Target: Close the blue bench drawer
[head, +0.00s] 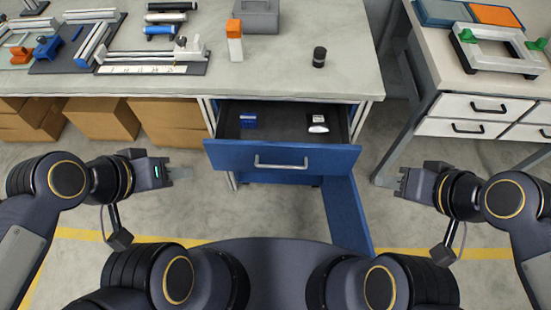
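The blue bench drawer (225,155) is pulled out from under the grey-topped bench, with its inside showing. Its front has a silver bar handle (282,166). A small blue box (248,121) and a small white and black item (317,124) lie inside. My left gripper (181,174) is to the left of the drawer front, apart from it. My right gripper (385,179) is to the right of the drawer front, also apart from it. Neither gripper visibly holds anything. Whether their fingers are open or shut is too small to tell.
A blue panel, seemingly an open cabinet door (347,212), stands out below the drawer's right end. Cardboard boxes (105,118) sit under the bench at left. A second bench with white drawers (473,108) stands at right. An orange-topped bottle (234,42) and black cylinder (319,57) stand above.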

